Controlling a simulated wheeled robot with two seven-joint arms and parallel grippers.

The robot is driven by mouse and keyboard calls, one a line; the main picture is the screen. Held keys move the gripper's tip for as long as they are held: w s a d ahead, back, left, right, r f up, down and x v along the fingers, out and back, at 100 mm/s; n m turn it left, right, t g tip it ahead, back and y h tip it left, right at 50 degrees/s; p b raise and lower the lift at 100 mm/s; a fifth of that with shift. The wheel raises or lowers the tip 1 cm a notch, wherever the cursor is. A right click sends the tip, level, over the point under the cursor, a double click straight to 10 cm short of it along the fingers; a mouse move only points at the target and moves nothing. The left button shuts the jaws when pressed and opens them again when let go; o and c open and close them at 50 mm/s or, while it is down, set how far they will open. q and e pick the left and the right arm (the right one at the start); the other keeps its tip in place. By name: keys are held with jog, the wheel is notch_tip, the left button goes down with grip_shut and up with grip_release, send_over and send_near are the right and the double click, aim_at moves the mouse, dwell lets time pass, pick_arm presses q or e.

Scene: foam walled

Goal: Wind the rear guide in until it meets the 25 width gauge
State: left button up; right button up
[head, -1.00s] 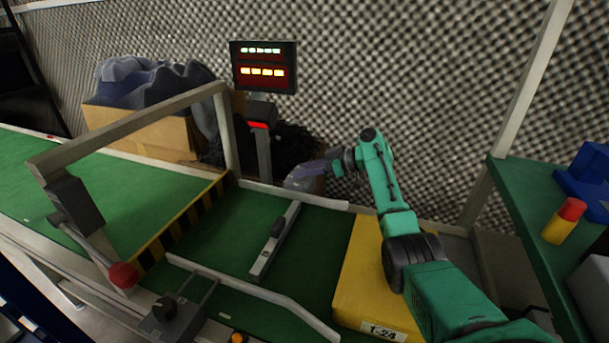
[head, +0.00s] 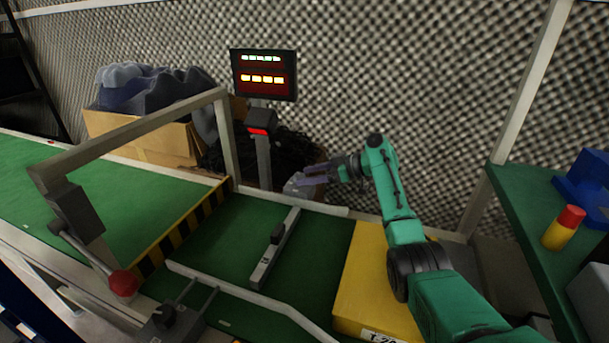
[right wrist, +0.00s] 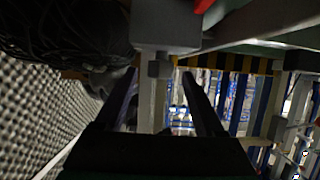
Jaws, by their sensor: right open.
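The rear guide (head: 312,207) is a pale rail along the far side of the green belt. The width gauge is probably the grey bar with a black grip (head: 263,268) lying across the belt; its number is not readable. My right gripper (head: 308,178) is open beyond the rear guide, by a small pale grey part (head: 298,187) that I cannot identify clearly. In the right wrist view its two fingers (right wrist: 163,88) are apart, with a grey post beyond and nothing held. My left gripper is out of view.
A display (head: 264,75) and scanner post (head: 263,160) stand left of my right gripper. A yellow box (head: 362,290) lies on the belt under my right arm. The front guide (head: 255,297) and a black knob (head: 164,312) are nearer. A red-balled lever (head: 123,283) stands left.

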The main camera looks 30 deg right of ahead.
pick_arm(q)
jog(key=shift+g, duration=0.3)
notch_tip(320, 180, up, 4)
jog(key=p, duration=0.3)
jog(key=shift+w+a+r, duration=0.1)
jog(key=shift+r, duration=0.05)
pick_arm(e)
jog(key=v, duration=1.3)
jog(key=shift+r, duration=0.1)
